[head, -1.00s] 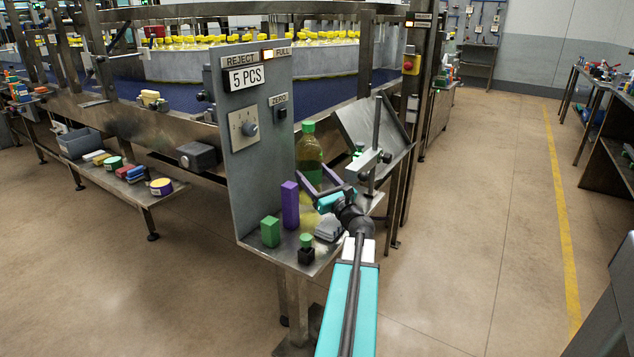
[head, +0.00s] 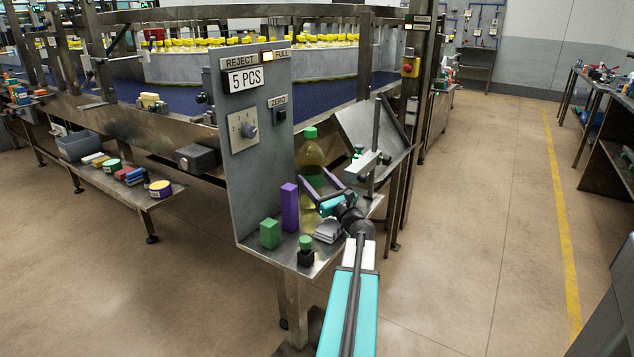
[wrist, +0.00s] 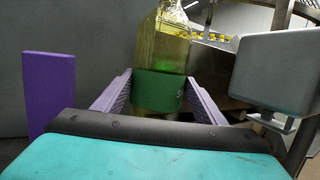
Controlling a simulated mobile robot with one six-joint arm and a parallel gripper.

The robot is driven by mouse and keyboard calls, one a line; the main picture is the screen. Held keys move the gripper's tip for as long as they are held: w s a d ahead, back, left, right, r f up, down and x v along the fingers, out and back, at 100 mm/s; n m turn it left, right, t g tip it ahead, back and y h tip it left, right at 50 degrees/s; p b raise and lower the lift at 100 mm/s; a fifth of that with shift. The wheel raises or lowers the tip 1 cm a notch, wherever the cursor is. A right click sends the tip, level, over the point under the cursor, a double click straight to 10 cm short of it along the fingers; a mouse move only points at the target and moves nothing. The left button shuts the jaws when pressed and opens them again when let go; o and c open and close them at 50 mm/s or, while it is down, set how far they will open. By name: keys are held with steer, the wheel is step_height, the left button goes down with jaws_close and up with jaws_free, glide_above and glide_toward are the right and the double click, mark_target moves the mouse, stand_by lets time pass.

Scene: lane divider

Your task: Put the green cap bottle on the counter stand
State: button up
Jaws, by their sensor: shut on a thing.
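The green cap bottle (head: 311,158) is tall and clear, with yellowish liquid and a green label. It is upright over the steel shelf of the counter stand (head: 287,266), in front of the grey panel reading 5 PCS. My gripper (head: 315,186) is shut on the bottle, its two purple fingers on either side. The wrist view shows the bottle (wrist: 161,50) between the fingers (wrist: 158,98) at the green label; the cap is out of that view. The bottle's base is partly hidden, so I cannot tell whether it touches the shelf.
A purple block (head: 290,207), a green block (head: 270,234), a small black bottle with green cap (head: 305,253) and a grey item (head: 328,231) stand on the shelf near the bottle. A tilted steel plate (head: 372,135) and a post (head: 376,140) are to the right.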

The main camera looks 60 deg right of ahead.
steer(key=shift+w+d, duration=0.2)
steer(key=shift+d, duration=0.35)
steer(key=shift+f, duration=0.6)
steer(key=shift+f, duration=0.1)
steer(key=o, duration=1.1)
steer(key=shift+o, duration=0.2)
steer(key=s+a, duration=0.5)
steer(key=s, duration=0.7)
steer(key=shift+a, duration=0.2)
steer(key=shift+s, duration=0.15)
